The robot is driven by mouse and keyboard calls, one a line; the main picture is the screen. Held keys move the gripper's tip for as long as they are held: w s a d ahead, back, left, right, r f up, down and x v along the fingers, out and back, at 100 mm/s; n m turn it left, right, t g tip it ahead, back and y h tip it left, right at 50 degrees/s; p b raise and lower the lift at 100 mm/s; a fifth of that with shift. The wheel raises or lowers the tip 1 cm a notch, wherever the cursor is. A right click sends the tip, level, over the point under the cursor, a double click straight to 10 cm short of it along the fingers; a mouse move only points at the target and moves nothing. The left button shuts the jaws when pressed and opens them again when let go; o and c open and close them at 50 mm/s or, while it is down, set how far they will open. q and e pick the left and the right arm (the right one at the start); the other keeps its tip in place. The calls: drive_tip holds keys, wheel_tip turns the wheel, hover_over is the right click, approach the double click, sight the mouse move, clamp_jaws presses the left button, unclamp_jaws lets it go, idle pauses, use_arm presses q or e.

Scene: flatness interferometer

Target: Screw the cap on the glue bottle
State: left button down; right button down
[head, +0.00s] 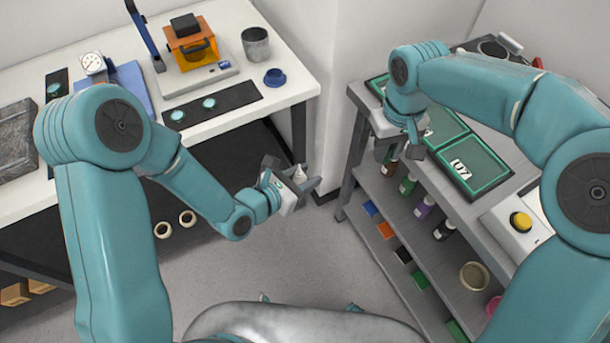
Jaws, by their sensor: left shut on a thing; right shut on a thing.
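My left gripper (296,180) is in mid-air over the gap between the two benches. It is shut on a small pale bottle with a tapered top, which looks like the glue bottle (299,173). The bottle's lower part is hidden by the fingers. I cannot make out the cap in this view.
The left bench (223,113) bears an orange-windowed instrument (192,45), a grey cup (256,44), a blue cap-like dish (275,77) and a dial gauge (93,64). The right bench bears green-edged trays (470,165) and a yellow button (521,221). Its shelf holds several bottles (425,207). Floor between is clear.

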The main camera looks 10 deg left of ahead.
drive_tip(key=a+r+n, duration=0.2)
drive_tip(key=a+r, duration=0.1)
drive_tip(key=a, duration=0.7)
drive_tip(key=n, duration=0.2)
hover_over(300, 169)
drive_tip(key=shift+w+d+r, duration=0.1)
drive_tip(key=shift+d+r, duration=0.1)
drive_tip(key=shift+r, duration=0.25)
drive_tip(key=shift+s+a+r, duration=0.1)
drive_tip(key=shift+s+a, duration=0.1)
drive_tip(key=shift+w, duration=0.1)
drive_tip(key=shift+f, duration=2.05)
